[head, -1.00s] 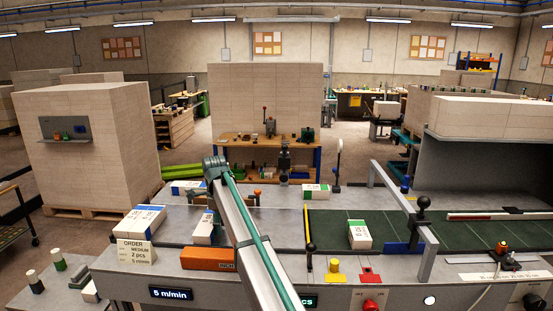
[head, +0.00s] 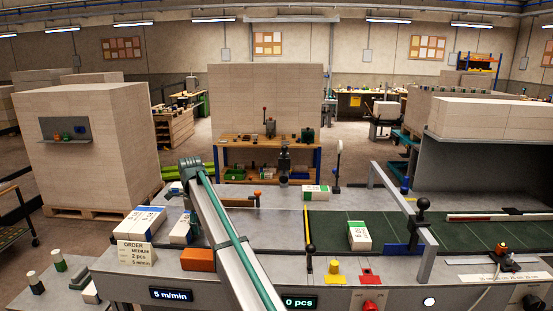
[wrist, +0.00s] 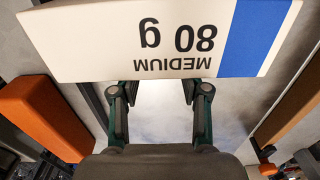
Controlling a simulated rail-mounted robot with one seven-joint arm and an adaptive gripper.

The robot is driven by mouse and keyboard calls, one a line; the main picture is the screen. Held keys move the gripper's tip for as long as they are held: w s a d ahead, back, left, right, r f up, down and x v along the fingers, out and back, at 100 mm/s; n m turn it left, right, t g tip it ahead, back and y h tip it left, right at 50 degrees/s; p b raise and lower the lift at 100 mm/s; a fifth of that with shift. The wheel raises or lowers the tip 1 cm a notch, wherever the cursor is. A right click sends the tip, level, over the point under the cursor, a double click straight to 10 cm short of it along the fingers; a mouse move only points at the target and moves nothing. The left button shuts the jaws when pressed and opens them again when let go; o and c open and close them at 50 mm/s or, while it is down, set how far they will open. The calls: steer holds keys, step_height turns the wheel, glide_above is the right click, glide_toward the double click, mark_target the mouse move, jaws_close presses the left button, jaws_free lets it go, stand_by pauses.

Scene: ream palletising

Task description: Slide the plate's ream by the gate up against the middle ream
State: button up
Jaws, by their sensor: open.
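A white ream with a blue band (head: 181,230) stands on the grey plate to the left of my arm. To its left are white and blue reams (head: 139,222), apparently two side by side. A narrow gap seems to separate them from the nearer ream; contact is not clear. In the wrist view a ream marked MEDIUM 80 g (wrist: 160,40) lies across the top, just beyond my gripper (wrist: 158,92). My fingers are apart with nothing between them, their tips at its near edge; whether they touch is unclear. My arm hides part of the plate in the head view.
An orange block (head: 199,259) lies at the plate's front, and also shows in the wrist view (wrist: 45,117). A yellow bar (head: 307,228) stands right of my arm. A green-banded ream (head: 359,236) sits on the green belt (head: 340,256). The order card (head: 137,253) stands front left.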

mark_target(178, 223)
steer(key=shift+w+a, duration=0.15)
steer(key=shift+a, duration=3.35)
steer(key=shift+a, duration=0.1)
steer(key=shift+a, duration=0.35)
steer(key=shift+a, duration=0.45)
steer(key=shift+d, duration=0.2)
steer(key=shift+r+p, duration=0.15)
steer(key=shift+p, duration=0.15)
steer(key=shift+r+p, duration=0.6)
steer(key=shift+r, duration=0.8)
steer(key=shift+d+r+p, duration=0.3)
steer(key=shift+d+r, duration=0.05)
steer(key=shift+r, duration=0.3)
steer(key=shift+d+r+p, duration=0.25)
steer(key=shift+d+r, duration=0.05)
steer(key=shift+r, duration=0.4)
steer(key=shift+d+r+p, duration=0.3)
steer(key=shift+d+r, duration=0.05)
steer(key=shift+r, duration=0.3)
